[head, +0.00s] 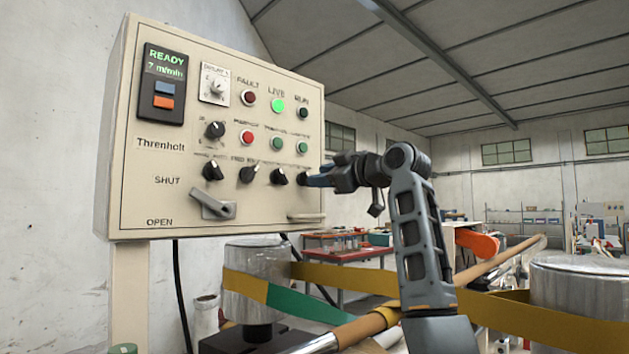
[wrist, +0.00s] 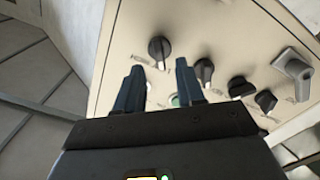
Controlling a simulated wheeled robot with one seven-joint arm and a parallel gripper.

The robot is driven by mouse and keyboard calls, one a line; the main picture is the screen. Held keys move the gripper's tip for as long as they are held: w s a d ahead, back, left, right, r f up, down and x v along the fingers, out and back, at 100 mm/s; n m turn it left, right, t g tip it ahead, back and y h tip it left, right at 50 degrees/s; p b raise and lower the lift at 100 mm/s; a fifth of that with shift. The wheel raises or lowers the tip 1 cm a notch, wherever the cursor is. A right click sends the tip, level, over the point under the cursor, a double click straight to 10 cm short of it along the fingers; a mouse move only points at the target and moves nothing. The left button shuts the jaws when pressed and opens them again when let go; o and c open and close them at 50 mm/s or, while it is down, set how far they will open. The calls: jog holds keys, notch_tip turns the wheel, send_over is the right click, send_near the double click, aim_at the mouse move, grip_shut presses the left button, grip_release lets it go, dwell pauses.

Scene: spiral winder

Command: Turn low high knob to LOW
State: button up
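A cream control panel (head: 150,200) carries a row of several black knobs. The rightmost knob (head: 303,178) is right at my gripper's tips in the head view. In the wrist view this end knob (wrist: 159,48) shows between and just beyond my two fingertips; contact cannot be told. My gripper (head: 316,180) reaches the panel's right side; its fingers are apart with nothing between them in the wrist view (wrist: 158,70). The small labels by the knobs are too blurred to read, so I cannot tell which knob is marked low and high.
Neighbouring knobs (head: 279,176) and (head: 249,173) sit close by to the left. A grey lever (head: 212,205) is below the row, and a pale handle (head: 307,217) is below the end knob. Green and red buttons (head: 247,138) are above. Rollers with a yellow belt (head: 350,279) lie below.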

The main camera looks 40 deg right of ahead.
jog(key=shift+s+d, duration=0.1)
jog(key=shift+s, duration=1.9)
